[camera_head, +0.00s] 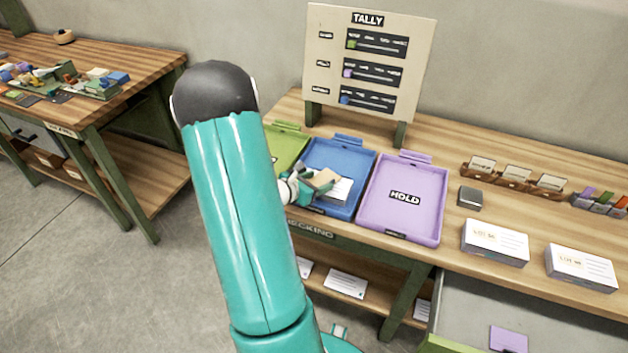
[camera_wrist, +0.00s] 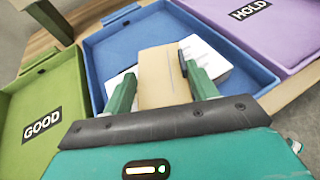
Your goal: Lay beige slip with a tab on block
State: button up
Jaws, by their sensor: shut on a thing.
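My gripper (camera_head: 304,187) is over the blue tray (camera_head: 349,154), shut on a beige slip (camera_head: 324,178). In the wrist view the slip (camera_wrist: 163,76) lies between the two green fingers and reaches forward over the blue tray (camera_wrist: 107,49). Its tab cannot be made out. A white block (camera_head: 338,191), like a stack of sheets, is in the blue tray under the slip. In the wrist view the block (camera_wrist: 207,57) shows on both sides of the slip, partly hidden by it and the fingers. I cannot tell whether slip and block touch.
A green tray marked GOOD (camera_wrist: 42,122) is at the left, a purple tray marked HOLD (camera_head: 430,180) at the right. A TALLY board (camera_head: 370,50) stands behind. A small grey block (camera_head: 469,197) and two white stacks (camera_head: 494,243) are farther right. An open drawer (camera_head: 470,310) juts out below.

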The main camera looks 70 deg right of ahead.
jog(key=shift+s, duration=0.15)
jog(key=shift+f, duration=0.15)
jog(key=o, duration=0.9)
jog(key=shift+o, duration=0.2)
jog(key=shift+w+r, duration=0.2)
jog(key=shift+r, duration=0.05)
jog(key=v, duration=1.1)
jog(key=shift+a+r, duration=0.2)
jog(key=shift+a, duration=0.15)
